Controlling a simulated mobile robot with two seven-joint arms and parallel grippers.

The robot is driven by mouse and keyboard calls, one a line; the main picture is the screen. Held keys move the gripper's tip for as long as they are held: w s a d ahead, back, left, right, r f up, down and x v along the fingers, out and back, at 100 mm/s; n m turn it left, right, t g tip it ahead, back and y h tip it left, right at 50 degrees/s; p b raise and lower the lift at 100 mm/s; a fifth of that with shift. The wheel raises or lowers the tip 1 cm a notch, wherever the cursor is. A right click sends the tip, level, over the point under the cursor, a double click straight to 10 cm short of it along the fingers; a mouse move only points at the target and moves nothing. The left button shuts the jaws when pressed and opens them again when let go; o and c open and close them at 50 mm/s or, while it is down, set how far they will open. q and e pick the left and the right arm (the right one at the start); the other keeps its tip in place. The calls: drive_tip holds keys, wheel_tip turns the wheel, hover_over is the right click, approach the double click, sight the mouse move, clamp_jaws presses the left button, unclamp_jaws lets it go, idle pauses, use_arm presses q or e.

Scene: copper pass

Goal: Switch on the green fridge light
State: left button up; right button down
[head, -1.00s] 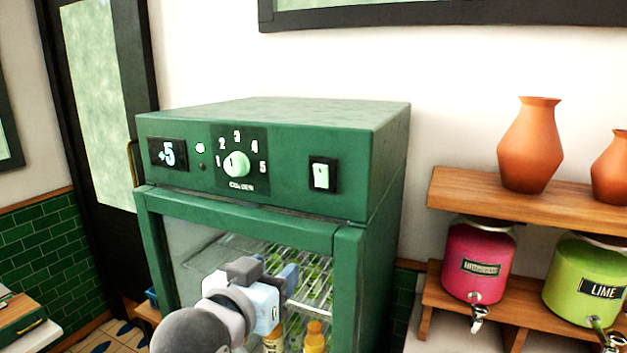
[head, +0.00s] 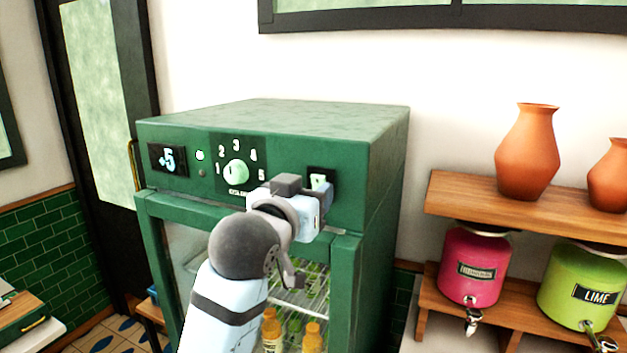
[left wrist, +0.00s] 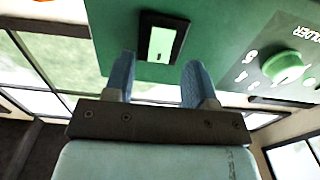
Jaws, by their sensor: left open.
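The green fridge (head: 290,115) stands against the wall with its door shut. Its light switch (head: 319,181) is a pale rocker in a black frame at the right of the front panel. In the head view my left gripper (head: 322,200) is just in front of the switch and hides its lower part. In the left wrist view the switch (left wrist: 161,44) shows whole, a little beyond my two blue fingertips (left wrist: 157,75), which are open with nothing between them. I cannot tell whether they touch the panel. My right gripper is not in view.
A round dial (head: 236,173) and a display reading +5 (head: 167,159) sit left of the switch. Shelves at right hold clay vases (head: 527,150), a pink dispenser (head: 472,268) and a lime dispenser (head: 585,280). Bottles stand behind the fridge door glass.

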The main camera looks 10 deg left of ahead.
use_arm(q)
drive_tip(key=shift+x, duration=1)
drive_tip(key=shift+w+d, duration=0.1)
drive_tip(key=shift+w, duration=0.2)
drive_tip(key=c, duration=0.9)
drive_tip(key=shift+r+g, duration=0.15)
drive_tip(key=shift+g, duration=0.55)
drive_tip(key=o, duration=0.9)
